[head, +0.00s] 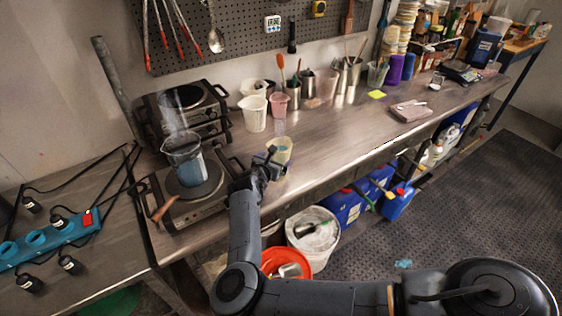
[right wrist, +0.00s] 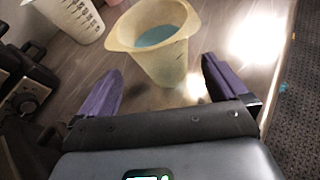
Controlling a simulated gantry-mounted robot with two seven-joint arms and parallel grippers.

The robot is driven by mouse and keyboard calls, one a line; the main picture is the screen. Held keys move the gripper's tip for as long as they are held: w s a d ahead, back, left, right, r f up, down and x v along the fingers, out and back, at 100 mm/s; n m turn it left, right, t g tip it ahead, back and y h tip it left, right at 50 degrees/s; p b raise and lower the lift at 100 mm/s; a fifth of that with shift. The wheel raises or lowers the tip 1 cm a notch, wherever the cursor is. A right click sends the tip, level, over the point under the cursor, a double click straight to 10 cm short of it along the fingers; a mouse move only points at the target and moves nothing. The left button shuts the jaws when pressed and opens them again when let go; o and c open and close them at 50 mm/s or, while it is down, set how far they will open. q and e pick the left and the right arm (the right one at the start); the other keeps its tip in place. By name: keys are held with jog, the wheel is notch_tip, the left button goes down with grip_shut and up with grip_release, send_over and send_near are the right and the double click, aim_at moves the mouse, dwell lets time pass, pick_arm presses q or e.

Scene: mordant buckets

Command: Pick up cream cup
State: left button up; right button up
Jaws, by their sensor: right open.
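The cream cup (head: 281,150) stands upright on the metal bench, near its front edge, in the head view. It has a flared rim and bluish contents, clear in the right wrist view (right wrist: 158,57). My right gripper (head: 268,161) is at the near left side of the cup. In the right wrist view its purple fingers (right wrist: 160,88) are spread wide, with the cup in front of and partly between them. No finger visibly grips the cup. My left gripper is not in view.
A glass beaker (head: 186,158) stands on a hot plate (head: 195,188) left of the cup. A white measuring jug (head: 254,113) and a pink cup (head: 279,104) stand behind it. Buckets, including a white one (head: 313,232), stand below the bench. The bench right of the cup is clear.

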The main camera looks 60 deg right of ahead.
aim_at(277, 158)
jog(key=shift+x, duration=2.8)
jog(key=shift+s+a+f, duration=0.1)
jog(key=shift+f, duration=0.1)
jog(key=c, duration=1.1)
jog(key=shift+c, duration=0.4)
jog(key=shift+r, duration=0.3)
